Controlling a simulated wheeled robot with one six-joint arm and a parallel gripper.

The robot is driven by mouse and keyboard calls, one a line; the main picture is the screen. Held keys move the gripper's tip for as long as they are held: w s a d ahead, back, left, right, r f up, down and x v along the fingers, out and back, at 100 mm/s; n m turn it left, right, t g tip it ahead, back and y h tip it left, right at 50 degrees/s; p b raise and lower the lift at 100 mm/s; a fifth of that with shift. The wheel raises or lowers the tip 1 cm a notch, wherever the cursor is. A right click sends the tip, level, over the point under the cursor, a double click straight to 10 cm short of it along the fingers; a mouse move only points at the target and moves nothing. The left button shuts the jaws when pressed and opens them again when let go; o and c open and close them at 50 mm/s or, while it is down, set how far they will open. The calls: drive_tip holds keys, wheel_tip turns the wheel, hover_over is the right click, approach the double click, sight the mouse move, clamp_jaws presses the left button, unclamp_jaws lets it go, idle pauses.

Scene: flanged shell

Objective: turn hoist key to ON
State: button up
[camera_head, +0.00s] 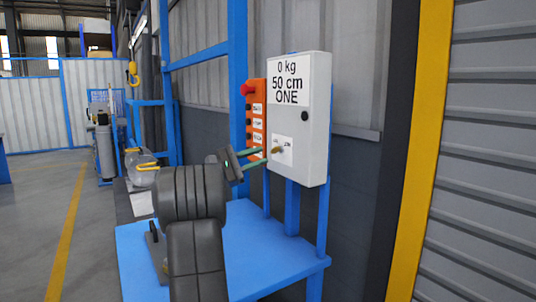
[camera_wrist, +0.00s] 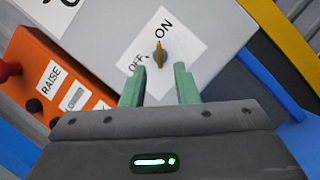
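The hoist key (camera_head: 277,150) is a small brass-yellow key on a white label on the front of a light grey control box (camera_head: 312,120). In the wrist view the key (camera_wrist: 159,54) stands out from the label (camera_wrist: 168,40), which reads OFF at lower left and ON at upper right. I cannot tell which word it points to. My gripper (camera_head: 258,156) is in front of the box. In the wrist view its two green fingers (camera_wrist: 160,72) are apart and empty, with the key just beyond the tips, between their lines.
An orange button panel (camera_head: 257,112) with a red knob and a RAISE label stands just left of the box. A blue table (camera_head: 260,262) lies below. A blue post rises behind the panel. Open floor lies at the far left.

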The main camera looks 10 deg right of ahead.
sight(271, 152)
drive_tip(key=v, duration=0.9)
drive_tip(key=shift+a, duration=0.1)
drive_tip(key=x, duration=1.3)
drive_tip(key=shift+d+r, duration=0.1)
drive_tip(key=shift+d, duration=0.3)
drive_tip(key=shift+a, duration=0.1)
